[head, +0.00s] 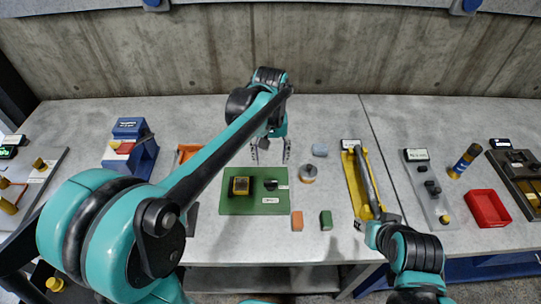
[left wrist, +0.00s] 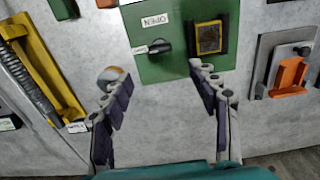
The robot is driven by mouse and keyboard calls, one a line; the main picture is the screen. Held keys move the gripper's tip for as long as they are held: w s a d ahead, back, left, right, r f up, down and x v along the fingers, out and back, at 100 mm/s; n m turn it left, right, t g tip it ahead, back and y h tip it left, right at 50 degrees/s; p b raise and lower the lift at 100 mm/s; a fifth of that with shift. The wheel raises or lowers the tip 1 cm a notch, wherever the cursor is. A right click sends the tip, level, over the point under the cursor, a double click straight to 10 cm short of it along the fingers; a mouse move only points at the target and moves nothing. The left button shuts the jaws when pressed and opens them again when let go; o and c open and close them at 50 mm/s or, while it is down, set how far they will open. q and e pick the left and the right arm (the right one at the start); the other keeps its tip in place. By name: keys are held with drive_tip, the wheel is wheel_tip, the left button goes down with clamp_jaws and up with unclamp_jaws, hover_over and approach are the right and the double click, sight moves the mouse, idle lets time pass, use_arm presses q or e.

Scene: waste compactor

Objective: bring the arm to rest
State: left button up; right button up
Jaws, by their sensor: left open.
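My left arm reaches across the bench from the left in the head view. Its gripper (head: 270,152) is open and empty above the bench, just behind the green panel (head: 278,206). In the left wrist view its two fingers (left wrist: 160,90) are spread with nothing between them, and the green panel (left wrist: 170,62) lies ahead of the tips. My right arm (head: 408,252) is folded low at the front right, its end near the bench's front edge. I cannot make out its fingers clearly.
The panel carries a black knob (head: 271,184) and a yellow-framed square (head: 240,186). A roll (head: 308,172) and small blocks lie around it. A yellow-based lever (head: 352,178) stands to the right, a red tray (head: 487,208) farther right. A concrete wall (head: 330,50) closes the back.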

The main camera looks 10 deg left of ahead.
use_arm(q)
drive_tip(key=s+a+m+t, duration=0.1)
drive_tip(key=s+a+t, duration=0.2)
drive_tip(key=s, duration=0.5)
drive_tip(key=s+a+f+m+t, duration=0.1)
drive_tip(key=s+a+t, duration=0.3)
drive_tip(key=s, duration=0.4)
drive_tip(key=shift+a+f, duration=0.2)
drive_tip(key=shift+f, duration=0.1)
